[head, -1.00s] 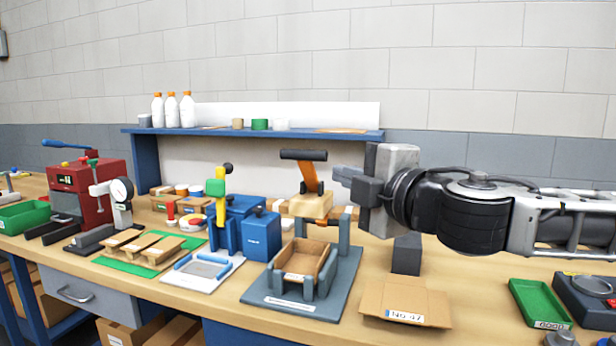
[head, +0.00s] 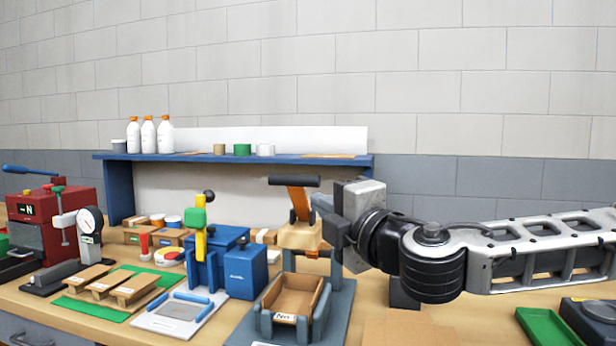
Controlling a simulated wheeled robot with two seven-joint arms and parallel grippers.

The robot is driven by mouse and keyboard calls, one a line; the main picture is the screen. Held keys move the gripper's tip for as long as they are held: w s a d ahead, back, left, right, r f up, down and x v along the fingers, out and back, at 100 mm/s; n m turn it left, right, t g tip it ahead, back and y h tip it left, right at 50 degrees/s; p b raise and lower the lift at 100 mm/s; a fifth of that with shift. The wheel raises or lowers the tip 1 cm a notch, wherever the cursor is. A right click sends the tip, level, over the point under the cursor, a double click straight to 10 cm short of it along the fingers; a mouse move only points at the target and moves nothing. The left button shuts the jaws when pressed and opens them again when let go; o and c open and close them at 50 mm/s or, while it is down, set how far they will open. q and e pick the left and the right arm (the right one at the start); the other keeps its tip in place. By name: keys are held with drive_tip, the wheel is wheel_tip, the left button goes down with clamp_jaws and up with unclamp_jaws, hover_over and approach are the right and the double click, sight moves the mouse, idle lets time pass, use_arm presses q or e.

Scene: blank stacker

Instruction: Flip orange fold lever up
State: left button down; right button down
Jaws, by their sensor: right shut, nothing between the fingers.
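The orange fold lever (head: 299,204) stands up, nearly vertical, with a black crossbar handle (head: 294,181) on its top. It rises from a tan block (head: 301,237) at the back of the grey folding fixture (head: 344,300). My right gripper (head: 322,207) comes in from the right at the height of the lever's middle. Its fingers are shut and empty, at the lever's right side. I cannot tell whether they touch the lever. An open brown carton (head: 293,299) with a label sits in the fixture's cradle. My left gripper is not in view.
A blue press (head: 241,270) with a yellow lever stands left of the fixture. A blue shelf (head: 112,190) with white bottles runs behind. A flat cardboard blank (head: 405,330) lies in front, and a green tray (head: 546,328) is at the right.

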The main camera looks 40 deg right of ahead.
drive_tip(key=w, duration=0.2)
drive_tip(key=w+d, duration=0.1)
drive_tip(key=w, duration=0.2)
drive_tip(key=w+d+r+p, duration=0.1)
drive_tip(key=w, duration=0.2)
drive_tip(key=shift+d, duration=0.25)
drive_tip(key=shift+w+d, duration=0.35)
drive_tip(key=shift+w, duration=0.05)
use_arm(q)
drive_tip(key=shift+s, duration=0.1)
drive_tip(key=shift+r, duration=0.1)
